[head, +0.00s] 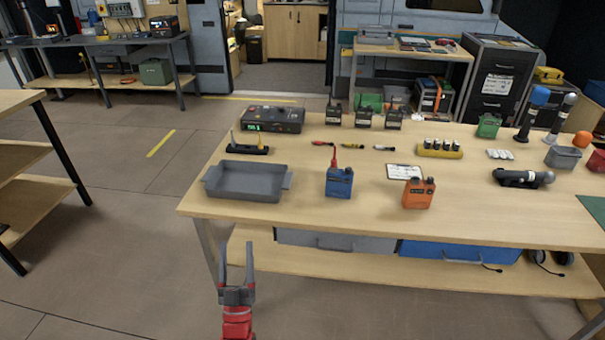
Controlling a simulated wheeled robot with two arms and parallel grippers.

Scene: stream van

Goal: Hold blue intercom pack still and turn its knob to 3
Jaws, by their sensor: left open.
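The blue intercom pack (339,183) stands upright near the front edge of the wooden table, left of its middle. A red upright piece rises from its top left, and a small dark knob sits on its top right. The knob's setting is too small to read. My left gripper (237,245) is open and empty, low in front of the table's left end, below and left of the blue pack and apart from it. My right gripper is not in view.
A grey tray (244,194) lies left of the blue pack, and an orange pack (418,193) stands to its right. A white card (403,172) and several small tools lie behind. The table (300,213) has clear strips around the blue pack.

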